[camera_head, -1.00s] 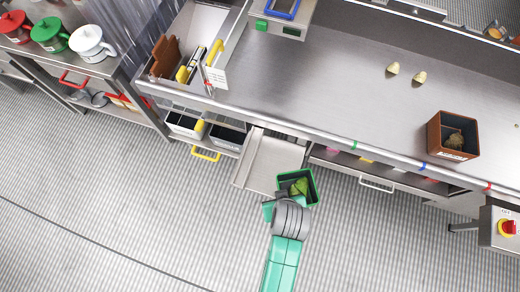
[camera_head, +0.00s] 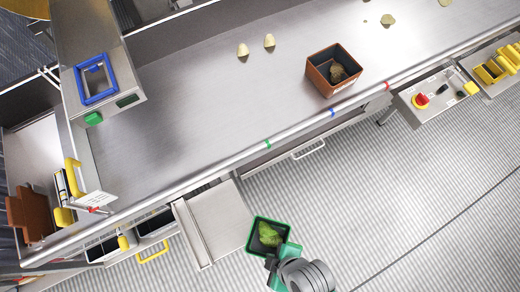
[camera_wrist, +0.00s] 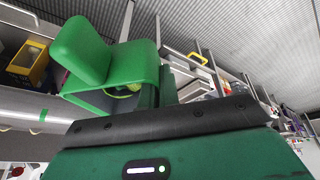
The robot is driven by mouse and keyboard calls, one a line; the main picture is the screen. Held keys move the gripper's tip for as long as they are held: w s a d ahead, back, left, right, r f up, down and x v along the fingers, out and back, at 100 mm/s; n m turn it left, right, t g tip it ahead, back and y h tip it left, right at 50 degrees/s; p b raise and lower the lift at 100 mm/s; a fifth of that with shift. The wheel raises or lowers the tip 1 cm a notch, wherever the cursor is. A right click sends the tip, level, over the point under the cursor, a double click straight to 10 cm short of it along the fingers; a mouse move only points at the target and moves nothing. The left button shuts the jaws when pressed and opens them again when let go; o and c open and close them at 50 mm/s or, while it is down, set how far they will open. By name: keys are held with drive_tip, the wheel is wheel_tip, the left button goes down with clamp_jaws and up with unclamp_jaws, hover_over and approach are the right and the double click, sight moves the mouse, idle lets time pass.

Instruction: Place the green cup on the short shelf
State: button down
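The green cup, a square open box with a green rim (camera_head: 252,233) and leafy green contents, is held at my gripper (camera_head: 277,264) in the head view. It hangs over the floor just right of a low steel shelf (camera_head: 222,212), which sticks out from the counter front. I cannot tell if this is the short shelf. In the wrist view the cup (camera_wrist: 120,62) is bright green, close ahead of my gripper (camera_wrist: 165,90). The fingers seem shut on it, though the contact is partly hidden.
The long steel counter (camera_head: 200,140) carries a brown square box (camera_head: 320,88) and several pale pieces. A blue frame (camera_head: 96,78) sits on a raised steel unit at left. Open floor lies at lower right.

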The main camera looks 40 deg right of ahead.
drive_tip(key=shift+s+a, duration=0.1)
drive_tip(key=shift+s, duration=0.15)
drive_tip(key=w+a, duration=0.2)
drive_tip(key=w, duration=0.3)
drive_tip(key=w+a+f, duration=0.1)
drive_tip(key=w+a, duration=0.1)
drive_tip(key=w, duration=0.3)
drive_tip(key=w+a, duration=0.2)
drive_tip(key=w, duration=0.2)
drive_tip(key=shift+w+f, duration=0.25)
drive_tip(key=shift+w, duration=0.15)
drive_tip(key=shift+f+b, duration=0.55)
drive_tip(key=shift+f, duration=1.2)
drive_tip(key=shift+f, duration=0.1)
drive_tip(key=c, duration=1.6)
unclamp_jaws()
drive_tip(key=shift+c, duration=0.2)
